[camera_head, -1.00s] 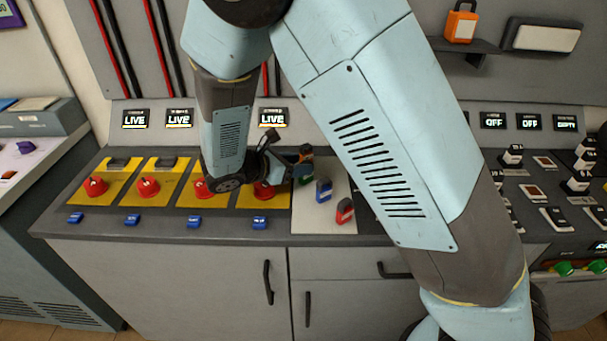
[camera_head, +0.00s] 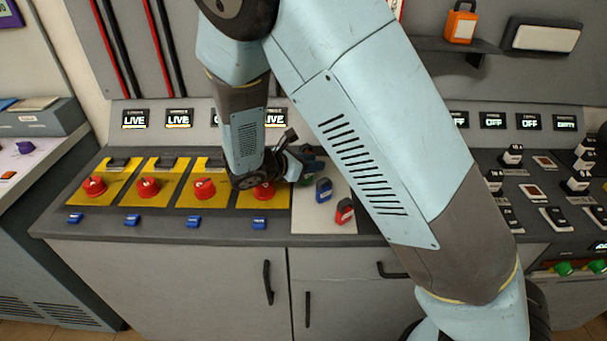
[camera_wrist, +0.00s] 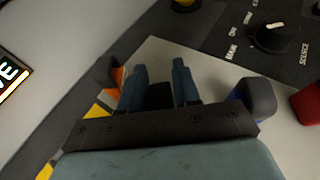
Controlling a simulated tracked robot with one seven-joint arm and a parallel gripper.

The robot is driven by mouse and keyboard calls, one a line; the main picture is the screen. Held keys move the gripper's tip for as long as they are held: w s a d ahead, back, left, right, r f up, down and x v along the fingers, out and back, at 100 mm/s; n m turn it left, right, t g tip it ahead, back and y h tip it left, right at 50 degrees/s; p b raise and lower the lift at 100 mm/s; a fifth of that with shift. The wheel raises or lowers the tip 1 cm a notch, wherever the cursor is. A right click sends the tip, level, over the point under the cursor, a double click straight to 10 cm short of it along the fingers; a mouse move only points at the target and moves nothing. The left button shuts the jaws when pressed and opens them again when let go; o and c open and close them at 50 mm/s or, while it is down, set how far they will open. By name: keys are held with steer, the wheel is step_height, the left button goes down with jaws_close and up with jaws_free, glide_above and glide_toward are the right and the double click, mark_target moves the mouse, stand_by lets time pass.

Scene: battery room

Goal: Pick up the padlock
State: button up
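Several padlocks stand on a pale panel (camera_head: 305,222) of the console. A blue padlock (camera_head: 323,191) stands just right of my gripper (camera_head: 303,166), and a red padlock (camera_head: 344,211) is farther right and nearer the front. In the wrist view, the two blue-grey fingers of my gripper (camera_wrist: 160,84) stand apart over the panel. A dark block shows between them; I cannot tell whether it is an object or part of my gripper. An orange-and-dark object (camera_wrist: 115,76) is left of the fingers. The blue padlock (camera_wrist: 259,98) is to their right, with the red padlock (camera_wrist: 308,103) beyond.
Red rotary switches (camera_head: 148,187) on yellow plates line the console left of the panel, with small blue tags in front. Black switches (camera_head: 512,155) crowd the right side. An orange padlock (camera_head: 461,23) stands on the back shelf. My arm hides part of the console.

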jaws_close()
steer(key=shift+r, duration=0.1)
steer(key=shift+r, duration=0.6)
steer(key=s+d+r, duration=0.6)
steer(key=s+r, duration=0.5)
steer(key=s, duration=0.1)
steer(key=shift+s+d+r, duration=0.2)
steer(key=shift+s+r, duration=0.05)
steer(key=shift+r, duration=0.05)
